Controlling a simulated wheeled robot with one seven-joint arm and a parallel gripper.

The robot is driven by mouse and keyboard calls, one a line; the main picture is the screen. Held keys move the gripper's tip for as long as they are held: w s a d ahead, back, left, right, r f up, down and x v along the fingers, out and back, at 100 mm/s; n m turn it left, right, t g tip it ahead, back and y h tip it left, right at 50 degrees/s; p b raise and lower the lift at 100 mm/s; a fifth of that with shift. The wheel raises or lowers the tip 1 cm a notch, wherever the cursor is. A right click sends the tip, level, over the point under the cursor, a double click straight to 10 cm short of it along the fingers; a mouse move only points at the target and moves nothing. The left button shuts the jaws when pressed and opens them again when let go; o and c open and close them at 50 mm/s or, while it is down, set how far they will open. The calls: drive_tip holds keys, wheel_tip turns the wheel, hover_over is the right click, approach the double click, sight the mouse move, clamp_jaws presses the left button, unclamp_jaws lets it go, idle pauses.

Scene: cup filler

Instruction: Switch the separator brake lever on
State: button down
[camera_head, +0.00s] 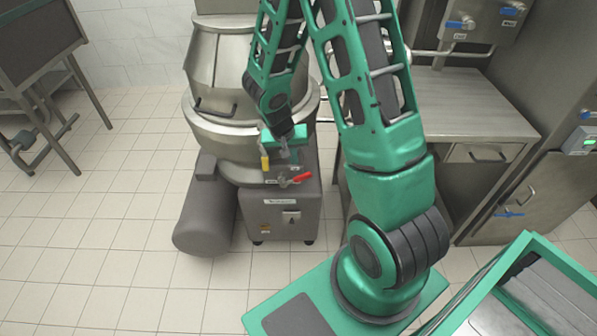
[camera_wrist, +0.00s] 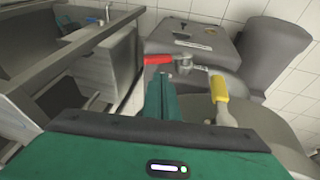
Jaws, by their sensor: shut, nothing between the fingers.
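The separator (camera_head: 215,95) is a large steel drum on a grey base (camera_head: 290,215). Two small levers sit on top of the base, one with a red handle (camera_head: 303,177) pointing right and one with a yellow handle (camera_head: 265,163). Their labels are too small to read, so I cannot tell which is the brake lever. My gripper (camera_head: 283,153) is shut and empty, just above the levers. In the wrist view my gripper (camera_wrist: 160,90) covers part of the space between the red handle (camera_wrist: 158,59) and the yellow handle (camera_wrist: 220,88). I cannot tell whether it touches either.
A grey motor cylinder (camera_head: 205,220) lies left of the base. A steel counter (camera_head: 475,110) with a drawer stands at the right. Blue-handled valves (camera_head: 460,24) are on the wall unit behind it.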

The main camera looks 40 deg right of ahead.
drive_tip(key=shift+d, duration=0.25)
drive_tip(key=shift+f, duration=0.1)
approach(302, 175)
drive_tip(key=x, duration=0.6)
idle(0.3)
